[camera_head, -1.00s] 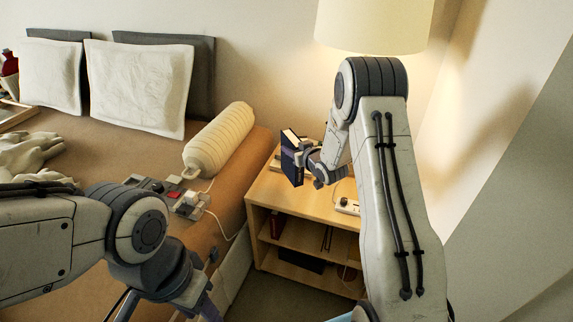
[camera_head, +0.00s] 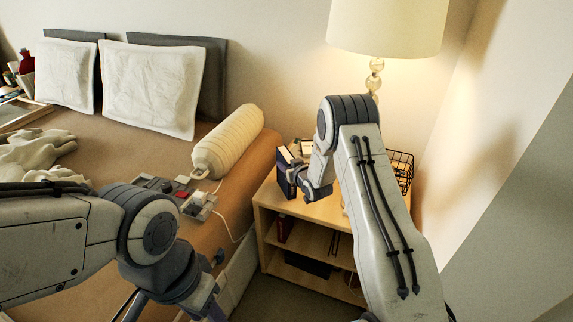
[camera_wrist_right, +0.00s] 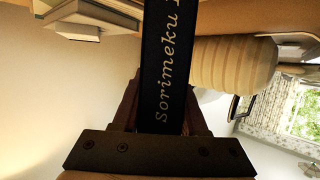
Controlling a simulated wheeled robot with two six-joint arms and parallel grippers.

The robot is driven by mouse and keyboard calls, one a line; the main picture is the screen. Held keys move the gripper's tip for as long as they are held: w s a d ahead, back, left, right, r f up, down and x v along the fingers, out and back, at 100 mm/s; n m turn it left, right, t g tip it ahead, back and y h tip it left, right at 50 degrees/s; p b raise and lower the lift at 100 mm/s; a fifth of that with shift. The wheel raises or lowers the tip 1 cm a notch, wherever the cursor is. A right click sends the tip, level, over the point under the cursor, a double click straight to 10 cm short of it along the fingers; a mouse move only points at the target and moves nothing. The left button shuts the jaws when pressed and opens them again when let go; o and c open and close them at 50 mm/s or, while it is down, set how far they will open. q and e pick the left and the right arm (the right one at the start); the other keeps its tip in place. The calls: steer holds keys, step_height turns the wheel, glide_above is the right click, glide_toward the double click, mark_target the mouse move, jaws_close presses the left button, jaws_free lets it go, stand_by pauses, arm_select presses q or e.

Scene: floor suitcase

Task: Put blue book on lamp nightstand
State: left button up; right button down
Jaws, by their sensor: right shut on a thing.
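The blue book (camera_head: 286,173) is dark navy and upright, held at the left part of the lamp nightstand top (camera_head: 312,208). My right gripper (camera_head: 300,178) is shut on it. I cannot tell whether its lower edge touches the wood. In the right wrist view the book's spine (camera_wrist_right: 163,65) with pale lettering stands between the fingers of my right gripper (camera_wrist_right: 162,118). The lamp (camera_head: 388,28) stands at the back of the nightstand, partly behind my right arm. My left gripper (camera_head: 205,300) is low over the bed edge, cut off by the frame, its jaws unclear.
Other books (camera_wrist_right: 95,18) lie close by in the wrist view. A black wire basket (camera_head: 401,168) is at the nightstand's right. The bed (camera_head: 120,160) adjoins on the left, with a cream bolster (camera_head: 228,142) and a grey-red device (camera_head: 180,195). My right arm hides much of the top.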

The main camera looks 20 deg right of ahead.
steer(key=shift+f, duration=0.15)
steer(key=shift+c, duration=2.2)
jaws_free()
